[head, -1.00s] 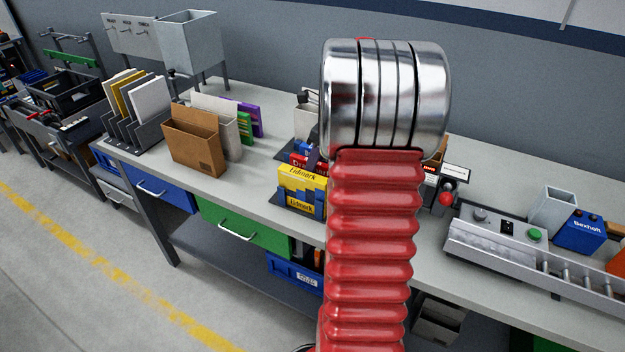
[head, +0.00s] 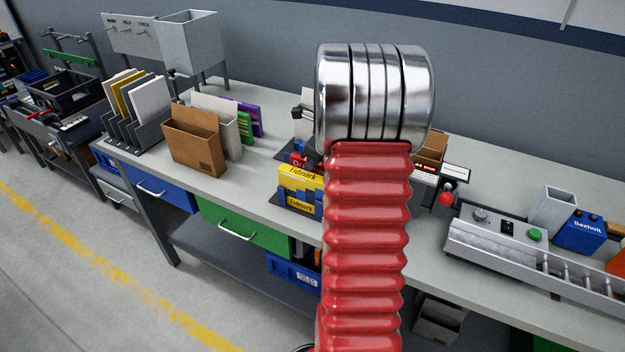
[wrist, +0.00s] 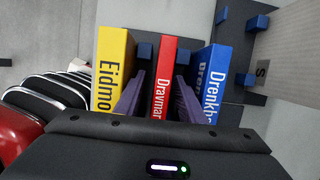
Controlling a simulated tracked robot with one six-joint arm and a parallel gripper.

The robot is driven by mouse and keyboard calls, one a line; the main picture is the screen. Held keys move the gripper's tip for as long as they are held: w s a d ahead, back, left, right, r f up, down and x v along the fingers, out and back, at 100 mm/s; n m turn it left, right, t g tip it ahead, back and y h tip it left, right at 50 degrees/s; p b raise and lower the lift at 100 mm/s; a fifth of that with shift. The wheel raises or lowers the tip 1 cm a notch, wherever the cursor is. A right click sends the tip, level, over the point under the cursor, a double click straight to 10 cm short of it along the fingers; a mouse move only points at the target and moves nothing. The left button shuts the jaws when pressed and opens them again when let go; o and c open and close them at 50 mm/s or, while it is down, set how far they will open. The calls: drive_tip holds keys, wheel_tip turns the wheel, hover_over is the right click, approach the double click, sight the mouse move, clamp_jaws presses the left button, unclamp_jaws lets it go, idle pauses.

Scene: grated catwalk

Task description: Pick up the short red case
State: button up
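The red case (wrist: 164,80), lettered "Dravmar", stands between a yellow case (wrist: 112,75) and a blue case (wrist: 210,85) in the wrist view. My gripper (wrist: 161,78) is open, with one purple finger on each side of the red case. The fingertips reach into the gaps beside it, and I see no clear contact. In the head view a small part of the red case (head: 298,161) shows behind the yellow case (head: 300,178). My red ribbed arm hides most of the gripper and the right side of this group there.
The cases stand in a dark rack with blue dividers (wrist: 144,51). A brown box (head: 195,140) and a grey file stand left on the bench (head: 262,168). A grey roller unit (head: 510,240) and a red knob (head: 446,198) stand right. Bare bench lies left of the rack.

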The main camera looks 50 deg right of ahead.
drive_tip(key=shift+f, duration=0.25)
idle(0.6)
drive_tip(key=shift+c, duration=0.4)
clamp_jaws()
